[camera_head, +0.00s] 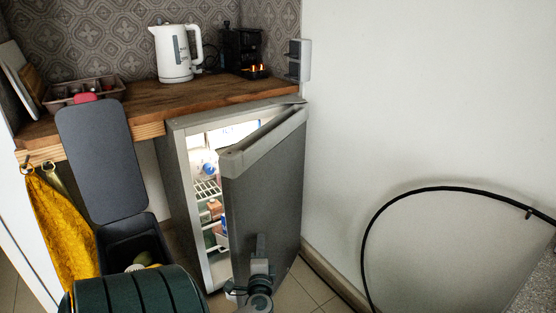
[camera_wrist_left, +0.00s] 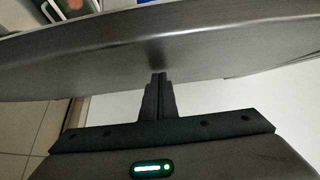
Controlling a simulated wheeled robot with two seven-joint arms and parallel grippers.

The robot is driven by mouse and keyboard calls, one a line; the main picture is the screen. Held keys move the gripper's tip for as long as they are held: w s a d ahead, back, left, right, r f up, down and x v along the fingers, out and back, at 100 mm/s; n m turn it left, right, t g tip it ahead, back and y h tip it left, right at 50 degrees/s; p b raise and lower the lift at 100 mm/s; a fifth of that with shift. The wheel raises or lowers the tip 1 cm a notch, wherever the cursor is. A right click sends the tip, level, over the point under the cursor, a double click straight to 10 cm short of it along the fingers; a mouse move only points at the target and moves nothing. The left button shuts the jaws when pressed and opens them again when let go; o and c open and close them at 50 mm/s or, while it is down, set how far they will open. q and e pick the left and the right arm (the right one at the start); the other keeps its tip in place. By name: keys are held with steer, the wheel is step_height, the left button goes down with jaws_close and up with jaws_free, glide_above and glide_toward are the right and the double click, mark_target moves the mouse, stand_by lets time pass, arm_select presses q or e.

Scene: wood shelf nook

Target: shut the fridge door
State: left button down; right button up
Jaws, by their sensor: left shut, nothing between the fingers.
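The small grey fridge (camera_head: 183,185) stands under the wooden counter. Its grey door (camera_head: 265,185) is partly open, swung out to the right, and the lit shelves with food show in the gap at its left. My left gripper (camera_head: 260,240) is low in front of the door's outer face. In the left wrist view its fingers (camera_wrist_left: 159,78) are shut and empty, with their tips at the door panel (camera_wrist_left: 200,50); I cannot tell whether they touch it. My right gripper is not in view.
The counter (camera_head: 150,103) holds a white kettle (camera_head: 174,55), a black coffee machine (camera_head: 241,50) and a tray (camera_head: 85,90). A dark bin with a raised lid (camera_head: 100,160) and a yellow towel (camera_head: 60,235) are left of the fridge. A white wall (camera_head: 420,90) is at the right.

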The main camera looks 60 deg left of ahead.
arm_select(q)
steer(key=s+a, duration=0.2)
steer(key=a, duration=0.1)
steer(key=shift+a, duration=0.1)
steer(key=shift+s+a, duration=0.4)
steer(key=shift+a, duration=0.3)
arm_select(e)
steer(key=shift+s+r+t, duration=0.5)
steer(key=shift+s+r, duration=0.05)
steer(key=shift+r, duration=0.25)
arm_select(q)
steer(key=shift+s+d, duration=0.3)
steer(key=shift+d, duration=0.2)
steer(key=v, duration=0.8)
steer(key=shift+s+d+f, duration=0.15)
steer(key=shift+s+d, duration=0.05)
steer(key=shift+d, duration=0.1)
glide_toward(250, 245)
steer(key=s+d, duration=0.3)
steer(key=shift+s, duration=0.25)
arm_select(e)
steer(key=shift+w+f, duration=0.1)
